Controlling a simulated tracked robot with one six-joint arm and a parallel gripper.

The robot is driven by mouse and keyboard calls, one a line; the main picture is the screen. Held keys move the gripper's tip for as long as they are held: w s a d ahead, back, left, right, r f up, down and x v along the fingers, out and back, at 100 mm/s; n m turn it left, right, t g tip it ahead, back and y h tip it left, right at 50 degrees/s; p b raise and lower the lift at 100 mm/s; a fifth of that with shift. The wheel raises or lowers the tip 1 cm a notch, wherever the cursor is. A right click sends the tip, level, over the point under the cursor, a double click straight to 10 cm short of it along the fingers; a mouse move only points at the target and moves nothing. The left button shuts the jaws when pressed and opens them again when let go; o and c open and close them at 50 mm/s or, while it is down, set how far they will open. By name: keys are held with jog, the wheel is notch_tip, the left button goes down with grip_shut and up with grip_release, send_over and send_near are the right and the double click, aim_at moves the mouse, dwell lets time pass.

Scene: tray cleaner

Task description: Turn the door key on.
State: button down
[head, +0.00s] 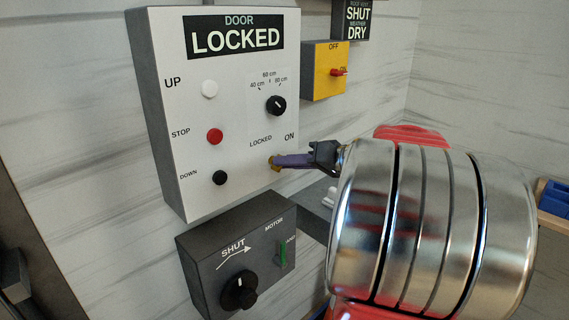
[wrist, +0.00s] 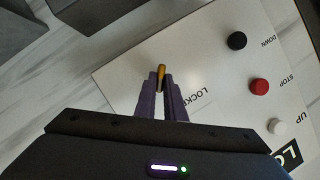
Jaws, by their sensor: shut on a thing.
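The brass door key (head: 272,164) sits in the lower right of the white door panel (head: 165,60), below the labels LOCKED and ON. The display (head: 235,37) reads DOOR LOCKED. My gripper (head: 280,161) reaches in from the right, and its purple fingers are shut on the key. In the wrist view the yellow key (wrist: 161,71) shows edge-on between the two fingertips (wrist: 161,78). The fingers hide part of the key, and I cannot tell its exact angle against the labels.
The panel also has a white UP button (head: 209,89), a red STOP button (head: 214,136), a black DOWN button (head: 219,178) and a black height knob (head: 276,106). A dark motor box (head: 205,250) is below. A yellow switch box (head: 318,75) is to the right.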

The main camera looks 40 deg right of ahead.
jog(key=m, duration=0.1)
jog(key=m+y, duration=0.1)
jog(key=m, duration=0.1)
jog(key=shift+d+f+t+y, duration=0.1)
jog(key=shift+f+t+y, duration=0.2)
jog(key=shift+t, duration=0.1)
jog(key=c, duration=1.8)
grip_release()
jog(key=shift+w, duration=0.15)
jog(key=shift+c, duration=0.2)
jog(key=shift+d+r, duration=0.1)
jog(key=v, duration=1.3)
jog(key=shift+s, duration=0.4)
jog(key=shift+d, duration=0.15)
